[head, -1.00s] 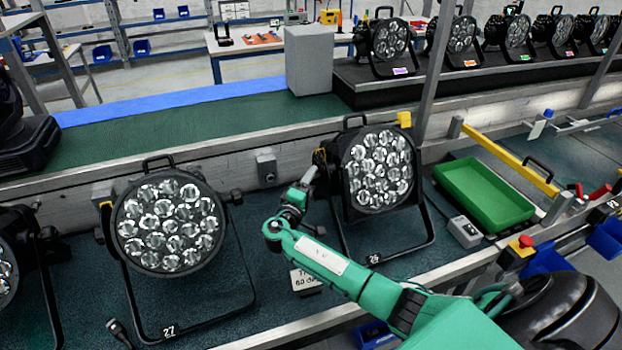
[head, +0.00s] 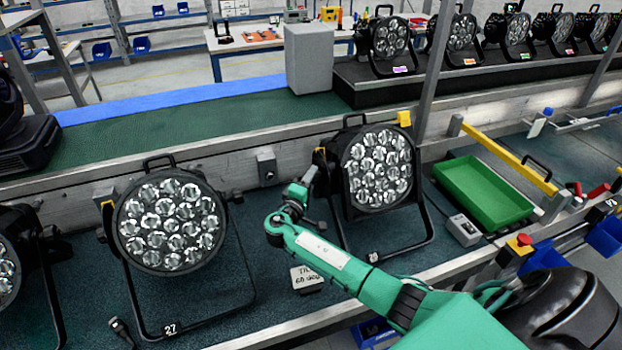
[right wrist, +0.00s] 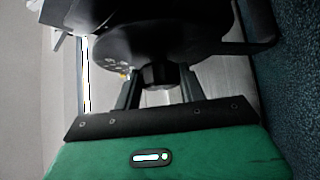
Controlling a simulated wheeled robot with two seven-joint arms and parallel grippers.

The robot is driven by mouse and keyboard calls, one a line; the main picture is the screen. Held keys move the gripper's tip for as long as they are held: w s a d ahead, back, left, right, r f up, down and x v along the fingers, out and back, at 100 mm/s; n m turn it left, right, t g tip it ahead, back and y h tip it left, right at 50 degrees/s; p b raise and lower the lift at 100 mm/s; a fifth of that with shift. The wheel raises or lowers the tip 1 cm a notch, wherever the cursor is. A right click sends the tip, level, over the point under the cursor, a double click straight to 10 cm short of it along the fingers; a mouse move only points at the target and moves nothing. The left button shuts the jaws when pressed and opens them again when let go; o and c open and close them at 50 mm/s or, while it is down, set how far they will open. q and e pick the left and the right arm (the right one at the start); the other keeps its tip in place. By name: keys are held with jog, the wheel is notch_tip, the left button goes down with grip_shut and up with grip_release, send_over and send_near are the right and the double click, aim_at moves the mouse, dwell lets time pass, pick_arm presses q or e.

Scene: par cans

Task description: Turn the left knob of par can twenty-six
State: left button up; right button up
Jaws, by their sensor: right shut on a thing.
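Par can twenty-six (head: 378,172) is a black round lamp with many clear lenses. It stands in its black yoke on the bench, with a number label on the front bar. My right gripper (head: 312,173) is at the left side of this lamp, where the yoke meets the housing. In the right wrist view, the gripper (right wrist: 160,82) has its two fingers shut on a dark left knob (right wrist: 158,74) beneath the round black housing. In the head view the knob is hidden by my gripper and wrist. My left gripper is not in view.
Par can 27 (head: 170,222) stands to the left on the same bench. A green tray (head: 484,193) and a grey box (head: 464,230) are to the right. A low wall runs behind the lamps.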

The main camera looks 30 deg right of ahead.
jog(key=n+g+y+p, duration=0.2)
jog(key=p, duration=0.3)
jog(key=r+n+g+y+p, duration=0.1)
jog(key=n+g+p, duration=0.1)
jog(key=p, duration=0.4)
jog(key=n+g+y+p, duration=0.2)
jog(key=p, duration=0.4)
jog(key=shift+w+r+n+y, duration=0.2)
jog(key=shift+r+n+y, duration=0.1)
jog(key=shift+r+n, duration=0.1)
jog(key=shift+w+f+n+g+y+p, duration=0.15)
jog(key=shift+n+g+y+p, duration=0.25)
jog(key=shift+g+p, duration=0.5)
jog(key=shift+f+n+g+p, duration=0.1)
jog(key=shift+n+g+p, duration=0.35)
jog(key=shift+n+g, duration=0.05)
jog(key=shift+d, duration=0.1)
jog(key=o, duration=1)
jog(key=shift+r+b+v, duration=0.2)
jog(key=shift+b+v, duration=1.3)
jog(key=shift+v, duration=5.35)
